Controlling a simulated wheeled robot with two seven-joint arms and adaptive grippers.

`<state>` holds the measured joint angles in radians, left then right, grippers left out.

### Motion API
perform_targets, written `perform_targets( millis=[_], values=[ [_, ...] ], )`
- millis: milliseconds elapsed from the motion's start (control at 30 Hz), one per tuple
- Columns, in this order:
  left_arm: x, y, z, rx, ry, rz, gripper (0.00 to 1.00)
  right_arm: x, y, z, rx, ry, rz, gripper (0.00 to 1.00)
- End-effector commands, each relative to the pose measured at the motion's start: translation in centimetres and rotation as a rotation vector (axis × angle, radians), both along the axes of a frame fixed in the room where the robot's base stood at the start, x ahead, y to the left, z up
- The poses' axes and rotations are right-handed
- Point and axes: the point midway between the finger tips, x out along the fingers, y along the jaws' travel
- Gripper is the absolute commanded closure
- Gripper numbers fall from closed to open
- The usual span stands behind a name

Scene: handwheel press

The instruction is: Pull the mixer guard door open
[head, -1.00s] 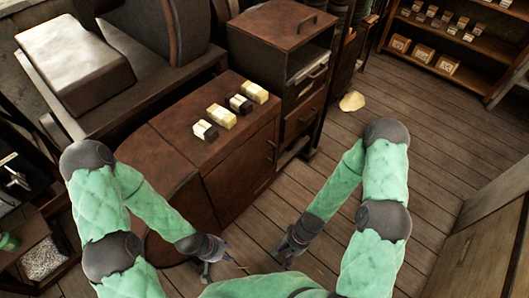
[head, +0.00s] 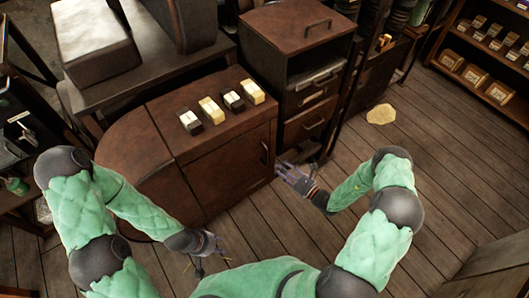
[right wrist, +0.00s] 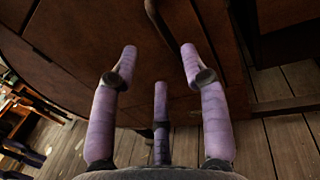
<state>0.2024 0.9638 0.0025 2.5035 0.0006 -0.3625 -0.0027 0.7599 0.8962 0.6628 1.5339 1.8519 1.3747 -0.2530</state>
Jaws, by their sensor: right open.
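The brown door (head: 228,170) on the front of the low cabinet is closed. Its dark curved handle (head: 265,152) is at the door's right side. The handle (right wrist: 158,22) also shows at the top of the right wrist view, above and between my fingertips. My right gripper (head: 285,172) is open and empty, just right of the door near the handle; it also shows in the right wrist view (right wrist: 159,58). No finger visibly touches the handle. My left gripper (head: 212,258) is low in front of the cabinet, its fingers spread and nothing seen between them.
Several small black-and-cream and yellow blocks (head: 210,110) stand on the cabinet top. A taller drawer cabinet (head: 300,90) stands right behind it. A yellowish patch (head: 381,114) lies on the floor. The wooden floor (head: 440,180) to the right is clear.

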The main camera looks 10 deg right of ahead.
Motion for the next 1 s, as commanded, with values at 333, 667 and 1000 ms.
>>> perform_targets(
  millis=[333,667,1000],
  values=[
    [0.0,0.0,-1.0,0.000,-0.001,0.000,0.60,3.8,2.2,-0.1,0.001,-0.007,-0.002,0.54],
    [0.0,0.0,-2.2,0.000,0.000,0.000,0.60,8.1,4.8,-0.1,0.001,-0.004,-0.004,0.54],
    [0.0,0.0,-2.3,0.000,0.000,0.000,0.60,9.2,5.5,0.1,0.002,-0.001,-0.006,0.54]
  ],
)
